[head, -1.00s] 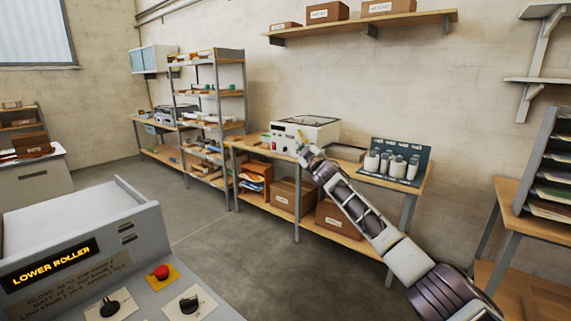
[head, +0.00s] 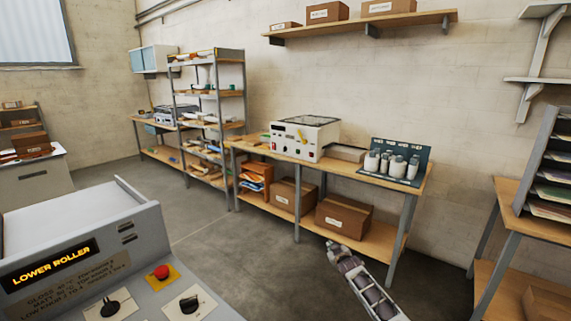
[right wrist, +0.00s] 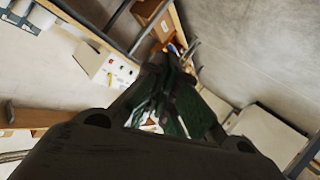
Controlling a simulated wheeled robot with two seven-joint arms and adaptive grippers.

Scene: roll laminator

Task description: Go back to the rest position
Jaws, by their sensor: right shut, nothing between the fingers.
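My right arm comes up from the lower right of the head view, low in front of the wooden bench (head: 345,172). Its end, with the right gripper (head: 333,247), is over the floor and clear of the bench. In the right wrist view the dark fingers of the right gripper (right wrist: 165,95) are shut with nothing held. My left gripper is not in the head view.
A grey machine (head: 140,230) with a lit "LOWER ROLLER" display (head: 55,262) and knobs fills the lower left. A white box-shaped device (head: 300,138) and a bottle rack (head: 400,158) stand on the bench. Floor between them is clear.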

